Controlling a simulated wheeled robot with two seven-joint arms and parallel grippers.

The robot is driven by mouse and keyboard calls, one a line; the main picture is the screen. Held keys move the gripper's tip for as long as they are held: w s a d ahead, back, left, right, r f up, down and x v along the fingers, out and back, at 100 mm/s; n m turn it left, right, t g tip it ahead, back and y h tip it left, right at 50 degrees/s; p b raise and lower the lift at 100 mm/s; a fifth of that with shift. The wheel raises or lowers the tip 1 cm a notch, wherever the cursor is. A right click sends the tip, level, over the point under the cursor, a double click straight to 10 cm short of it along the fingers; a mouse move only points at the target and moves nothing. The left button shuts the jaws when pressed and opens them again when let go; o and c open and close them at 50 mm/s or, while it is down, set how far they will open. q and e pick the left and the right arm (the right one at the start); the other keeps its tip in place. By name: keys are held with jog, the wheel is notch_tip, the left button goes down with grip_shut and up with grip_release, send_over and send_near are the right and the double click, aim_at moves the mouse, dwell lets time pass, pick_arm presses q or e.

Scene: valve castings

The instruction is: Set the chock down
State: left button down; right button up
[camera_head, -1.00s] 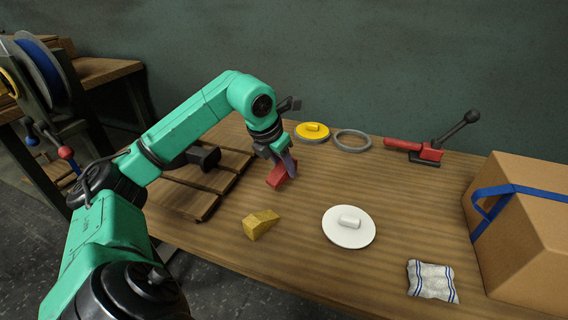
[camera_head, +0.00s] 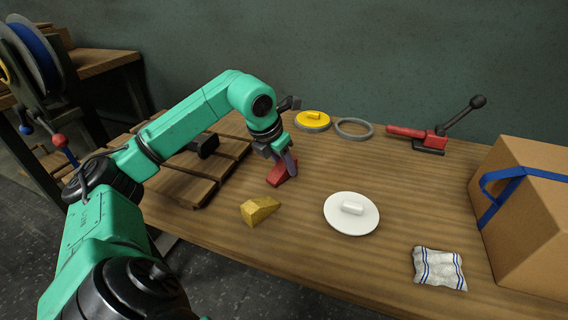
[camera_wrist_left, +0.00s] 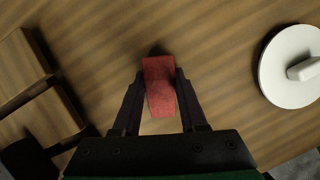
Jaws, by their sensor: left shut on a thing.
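A red chock (camera_head: 281,172) is between the fingers of my left gripper (camera_head: 287,160), which points down over the table in the head view. In the left wrist view the red chock (camera_wrist_left: 159,84) sits between both fingertips, and the gripper is shut on it. The chock is at or just above the tabletop; I cannot tell whether it touches. A yellow wedge-shaped chock (camera_head: 260,210) rests on the table nearer to me. My right gripper is not in view.
A white lidded disc (camera_head: 340,222) lies right of the yellow chock. A yellow disc (camera_head: 312,117), a grey ring (camera_head: 353,128) and a red clamp (camera_head: 428,141) are at the back. Wooden slats (camera_head: 183,186) lie left. A cardboard box (camera_head: 535,230) and striped cloth (camera_head: 439,267) are right.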

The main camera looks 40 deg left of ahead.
pick_arm(q)
jog(key=shift+f, duration=0.25)
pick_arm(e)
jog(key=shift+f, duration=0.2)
pick_arm(q)
jog(key=shift+c, duration=1.8)
grip_release()
jog(key=v, duration=0.6)
jog(key=shift+r+p, duration=0.25)
jog(key=shift+p, duration=0.15)
jog(key=p+v, duration=0.2)
jog(key=v, duration=0.6)
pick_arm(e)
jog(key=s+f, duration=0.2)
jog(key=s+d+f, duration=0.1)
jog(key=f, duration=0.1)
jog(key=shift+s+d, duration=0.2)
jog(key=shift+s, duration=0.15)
pick_arm(q)
jog(key=shift+r, duration=0.2)
